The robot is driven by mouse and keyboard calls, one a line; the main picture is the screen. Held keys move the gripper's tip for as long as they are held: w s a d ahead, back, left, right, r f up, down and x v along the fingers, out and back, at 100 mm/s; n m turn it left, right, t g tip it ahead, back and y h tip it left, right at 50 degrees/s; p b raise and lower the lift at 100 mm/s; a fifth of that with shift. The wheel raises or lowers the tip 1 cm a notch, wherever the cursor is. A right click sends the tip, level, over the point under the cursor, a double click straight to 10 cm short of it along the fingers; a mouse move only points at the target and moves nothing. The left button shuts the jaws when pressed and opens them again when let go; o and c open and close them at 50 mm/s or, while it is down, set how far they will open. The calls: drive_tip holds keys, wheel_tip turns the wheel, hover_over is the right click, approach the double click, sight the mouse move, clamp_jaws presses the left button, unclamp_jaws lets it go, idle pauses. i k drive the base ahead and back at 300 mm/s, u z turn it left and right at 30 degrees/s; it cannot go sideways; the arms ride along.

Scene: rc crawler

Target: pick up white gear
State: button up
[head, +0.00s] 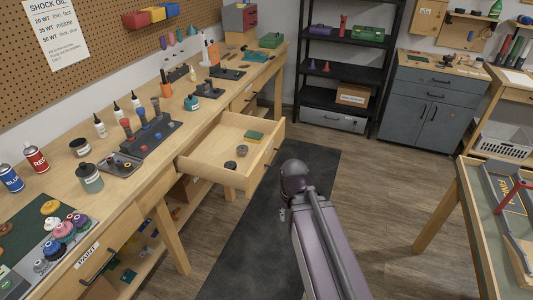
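A cluster of coloured gears sits on a grey tray (24,281) at the front left of the workbench, with pink, purple, teal and dark blue ones. A pale, whitish gear (52,223) appears at the back left edge of the cluster. It is too small to make out its teeth or whether it touches its neighbours. My arm (318,240) rises from the bottom centre over the floor, to the right of the bench and well apart from the gears. My gripper does not show clearly; only arm links are seen.
An open drawer (212,178) juts from the bench with dark round parts and a green-yellow block inside. Another table (449,210) is at the right. A dark mat (235,262) covers the clear floor between.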

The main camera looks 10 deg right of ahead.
sight(51, 222)
drive_tip(key=z, duration=0.95)
drive_tip(key=k, duration=0.1)
drive_tip(key=u, duration=2.6)
drive_tip(key=i, duration=0.6)
drive_tip(key=u, duration=0.1)
drive_tip(key=k, duration=0.3)
drive_tip(key=u, duration=0.05)
